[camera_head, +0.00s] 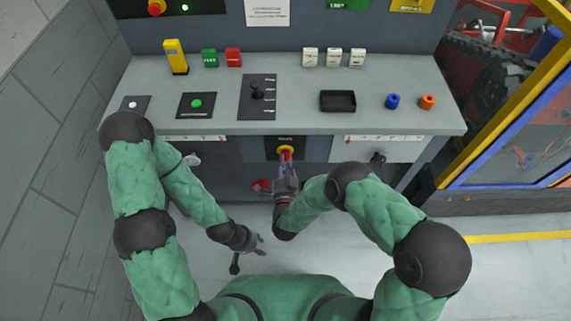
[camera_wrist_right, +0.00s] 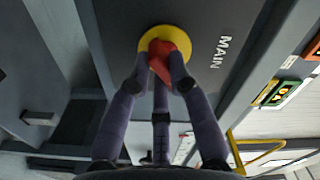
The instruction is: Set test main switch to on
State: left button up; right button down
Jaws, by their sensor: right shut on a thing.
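The main switch (camera_head: 286,151) is a red handle on a yellow round plate, set in a dark panel on the front of the console below its top. In the right wrist view the red handle (camera_wrist_right: 160,58) sits in front of the yellow disc, beside the printed word MAIN. My right gripper (camera_head: 286,165) is at the switch, with its fingers closed around the red handle; the fingers (camera_wrist_right: 162,72) partly hide it. My left gripper (camera_head: 247,252) hangs low and away from the console, over the floor; its finger opening is too small to tell.
Knobs (camera_head: 192,160) sit on the front. A yellow-framed barrier (camera_head: 500,115) stands at right.

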jog(key=m+b, duration=0.1)
jog(key=m, duration=0.5)
jog(key=shift+w+r+m+b, duration=0.1)
jog(key=shift+m+b, duration=0.25)
jog(key=shift+m, duration=0.05)
dwell(0.4)
jog(key=c, duration=1.1)
grip_release()
jog(key=shift+c, duration=0.2)
jog(key=shift+a, duration=0.1)
jog(key=s, duration=0.7)
jog(key=shift+s, duration=0.3)
